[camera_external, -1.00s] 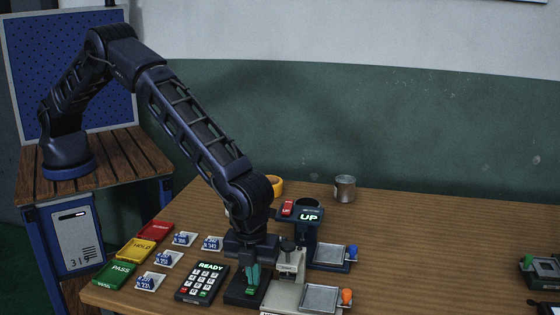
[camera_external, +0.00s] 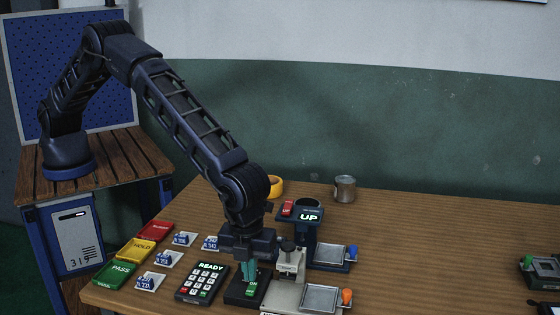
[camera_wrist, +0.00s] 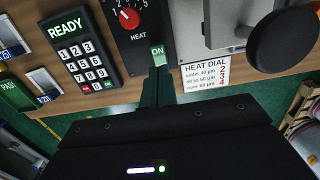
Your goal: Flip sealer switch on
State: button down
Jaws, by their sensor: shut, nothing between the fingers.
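The sealer switch is a small green rocker (camera_wrist: 158,54) marked ON in the wrist view. It sits at the near end of a black control panel (camera_wrist: 118,38) with a red heat dial (camera_wrist: 129,18). In the external view the green switch (camera_external: 251,291) shows just below my fingertips. My gripper (camera_external: 249,278) points down over the panel, its teal fingers shut and empty. In the wrist view the closed fingertips (camera_wrist: 159,73) are right at the near edge of the switch; I cannot tell whether they touch it.
A keypad reading READY (camera_wrist: 78,50) lies left of the panel. The sealer's pale body with a metal plate (camera_external: 320,298) stands right. Red, yellow and green trays (camera_external: 115,274) line the left. The table's right middle is clear.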

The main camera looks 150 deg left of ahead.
aim_at(250, 292)
notch_tip(250, 292, up, 11)
jog(key=shift+w+d+r, duration=0.15)
jog(key=shift+w+d, duration=0.15)
dwell(0.4)
jog(key=shift+s+a+r+g+y, duration=0.1)
jog(key=shift+s+a+g+y, duration=0.05)
jog(key=shift+g+y, duration=0.15)
jog(key=f, duration=0.4)
jog(key=s+a+f, duration=0.1)
jog(key=f, duration=0.9)
jog(key=shift+s+a, duration=0.15)
jog(key=shift+s, duration=0.05)
